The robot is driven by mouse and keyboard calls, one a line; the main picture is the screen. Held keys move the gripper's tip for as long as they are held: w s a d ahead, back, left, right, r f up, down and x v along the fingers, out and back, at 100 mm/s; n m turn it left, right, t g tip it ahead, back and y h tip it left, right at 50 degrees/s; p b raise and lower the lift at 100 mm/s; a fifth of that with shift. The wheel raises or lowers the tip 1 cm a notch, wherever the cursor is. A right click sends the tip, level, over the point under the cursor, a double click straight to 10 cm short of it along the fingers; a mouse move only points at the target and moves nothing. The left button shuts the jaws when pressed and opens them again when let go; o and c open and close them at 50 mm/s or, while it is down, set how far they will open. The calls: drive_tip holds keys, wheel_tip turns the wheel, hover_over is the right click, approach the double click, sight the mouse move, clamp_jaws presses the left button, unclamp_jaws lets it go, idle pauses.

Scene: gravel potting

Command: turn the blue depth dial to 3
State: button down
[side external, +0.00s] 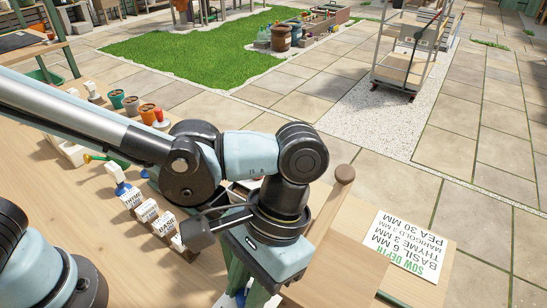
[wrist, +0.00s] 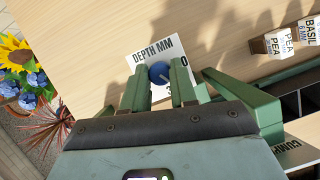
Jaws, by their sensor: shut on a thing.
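The blue depth dial (wrist: 159,70) sits on a white plate marked DEPTH MM (wrist: 146,57) on the wooden bench, in the wrist view. A pale pointer mark on the dial runs toward the lower right of the picture. A 0 shows at the plate's right edge, and a partly covered figure, perhaps a 3, shows below the dial. My gripper (wrist: 160,82) has its green fingers on either side of the dial, shut on it. In the side view the dial is hidden, and only green parts of my gripper show below the wrist at the bottom edge.
A SOW DEPTH card (side external: 402,245) lies on the bench at right. Seed packets labelled PEA (wrist: 279,41) and BASIL (wrist: 312,30) stand near green-edged bins. Flowers (wrist: 20,65) and a reddish spiky plant (wrist: 55,128) are at left. Several small pots (side external: 131,105) stand at the back.

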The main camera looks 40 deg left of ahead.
drive_tip(key=m+y, duration=0.1)
drive_tip(key=m, duration=0.2)
drive_tip(key=m+t+y, duration=0.1)
drive_tip(key=m, duration=0.2)
drive_tip(key=shift+d, duration=0.2)
idle(0.4)
drive_tip(key=c, duration=0.9)
unclamp_jaws()
drive_tip(key=shift+s, duration=0.1)
drive_tip(key=v, duration=1.2)
drive_tip(key=shift+s+r, duration=0.1)
